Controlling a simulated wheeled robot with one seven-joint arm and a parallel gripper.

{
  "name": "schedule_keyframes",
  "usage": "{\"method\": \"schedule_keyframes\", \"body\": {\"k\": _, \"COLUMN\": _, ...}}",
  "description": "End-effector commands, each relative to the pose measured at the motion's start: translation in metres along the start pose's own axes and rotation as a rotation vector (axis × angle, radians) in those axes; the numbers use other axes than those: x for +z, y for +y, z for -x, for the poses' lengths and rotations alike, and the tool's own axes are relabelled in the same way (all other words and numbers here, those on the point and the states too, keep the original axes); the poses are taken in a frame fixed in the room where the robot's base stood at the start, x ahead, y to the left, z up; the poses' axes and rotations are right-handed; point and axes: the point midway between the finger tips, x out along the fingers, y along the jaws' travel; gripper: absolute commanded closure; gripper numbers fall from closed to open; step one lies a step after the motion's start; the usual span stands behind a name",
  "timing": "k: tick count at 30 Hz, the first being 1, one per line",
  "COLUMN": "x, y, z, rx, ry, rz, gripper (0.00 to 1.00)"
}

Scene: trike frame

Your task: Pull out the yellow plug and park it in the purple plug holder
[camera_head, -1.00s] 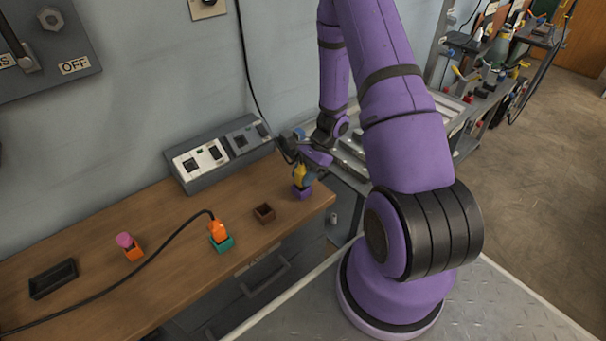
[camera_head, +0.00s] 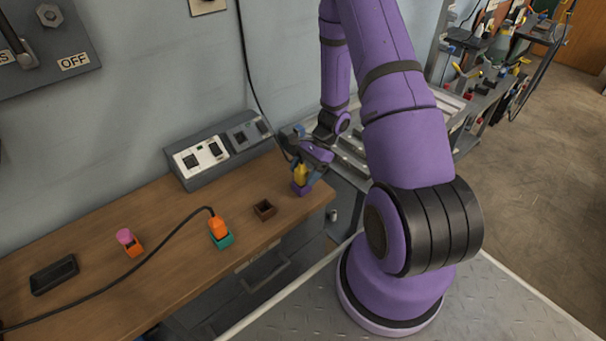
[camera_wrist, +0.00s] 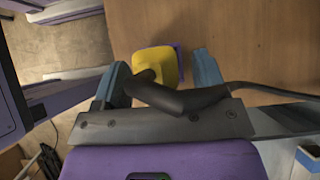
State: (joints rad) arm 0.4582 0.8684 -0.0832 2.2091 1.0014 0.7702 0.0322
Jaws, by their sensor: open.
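The yellow plug (camera_head: 301,173) sits upright in the purple plug holder (camera_head: 299,188) at the right end of the wooden bench. In the wrist view the yellow plug (camera_wrist: 158,64) lies between my two blue fingers, with a sliver of the purple holder (camera_wrist: 181,52) showing behind it. My gripper (camera_head: 308,172) is open around the plug, with a gap between the plug and the right finger. It also shows in the wrist view (camera_wrist: 164,78). The plug's black cord crosses in front of the gripper and hides part of it.
A grey socket box (camera_head: 218,150) stands at the wall.

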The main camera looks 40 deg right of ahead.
Motion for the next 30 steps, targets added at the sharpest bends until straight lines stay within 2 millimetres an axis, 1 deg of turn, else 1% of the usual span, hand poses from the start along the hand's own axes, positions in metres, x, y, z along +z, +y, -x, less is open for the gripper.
{"method": "schedule_keyframes", "body": {"k": 9, "x": 0.000, "y": -0.001, "z": 0.057, "rx": -0.004, "ry": 0.002, "rz": 0.001, "gripper": 0.34}}
{"method": "schedule_keyframes", "body": {"k": 12, "x": 0.000, "y": -0.001, "z": 0.074, "rx": -0.004, "ry": 0.003, "rz": 0.000, "gripper": 0.34}}
{"method": "schedule_keyframes", "body": {"k": 15, "x": 0.000, "y": -0.001, "z": 0.087, "rx": -0.003, "ry": 0.002, "rz": 0.001, "gripper": 0.34}}
{"method": "schedule_keyframes", "body": {"k": 18, "x": 0.000, "y": 0.000, "z": 0.095, "rx": -0.001, "ry": 0.002, "rz": 0.000, "gripper": 0.34}}
{"method": "schedule_keyframes", "body": {"k": 21, "x": 0.000, "y": 0.000, "z": 0.099, "rx": -0.001, "ry": 0.001, "rz": 0.000, "gripper": 0.34}}
{"method": "schedule_keyframes", "body": {"k": 30, "x": 0.000, "y": 0.000, "z": 0.100, "rx": 0.000, "ry": 0.000, "rz": -0.001, "gripper": 0.34}}
